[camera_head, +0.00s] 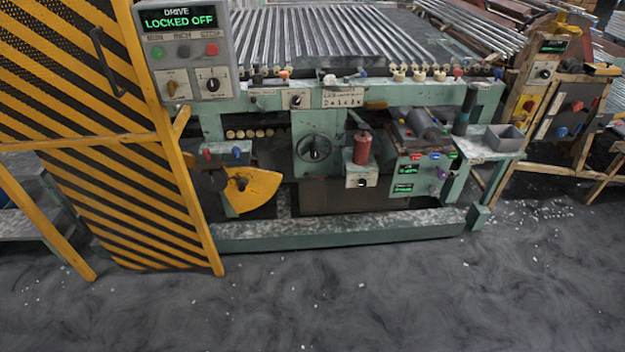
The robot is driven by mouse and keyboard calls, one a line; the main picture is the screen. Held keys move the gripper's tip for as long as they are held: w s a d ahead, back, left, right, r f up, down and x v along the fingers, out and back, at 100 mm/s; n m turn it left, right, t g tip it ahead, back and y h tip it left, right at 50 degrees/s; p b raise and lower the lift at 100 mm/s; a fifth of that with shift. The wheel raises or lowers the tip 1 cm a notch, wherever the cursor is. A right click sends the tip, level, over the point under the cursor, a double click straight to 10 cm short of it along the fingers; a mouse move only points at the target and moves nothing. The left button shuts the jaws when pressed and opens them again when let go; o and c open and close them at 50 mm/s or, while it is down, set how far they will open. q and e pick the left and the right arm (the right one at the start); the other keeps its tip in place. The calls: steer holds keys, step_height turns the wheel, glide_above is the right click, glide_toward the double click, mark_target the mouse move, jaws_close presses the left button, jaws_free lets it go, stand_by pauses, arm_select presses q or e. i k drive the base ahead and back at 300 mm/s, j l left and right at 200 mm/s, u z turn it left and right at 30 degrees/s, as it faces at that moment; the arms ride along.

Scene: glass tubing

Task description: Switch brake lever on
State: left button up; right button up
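A green machine (340,228) with a bed of glass tubes (310,35) stands ahead of me. None of its controls is legibly marked as the brake lever. A yellow quadrant plate (255,188) with a dark part across it sits low on the machine's left. A red cylinder (362,148) with a dark top stands on a small box with a knob (361,182), right of a round dial (314,148). A control box (188,62) at upper left has a display (178,18) reading "DRIVE LOCKED OFF". Neither of my grippers is in view.
A yellow-and-black striped guard panel (110,190) with a dark handle (106,60) stands at the left, close to the machine. A grey tray (504,138) juts out at the machine's right. A second machine (570,110) stands farther right. The floor (330,300) in front is open, with scattered small fragments.

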mark_target(307, 176)
steer(key=i+j, duration=0.15)
steer(key=i, duration=0.5)
steer(key=i+j, duration=0.15)
steer(key=i, duration=0.45)
steer(key=i+j, duration=0.1)
steer(key=i, duration=0.55)
steer(key=z, duration=0.05)
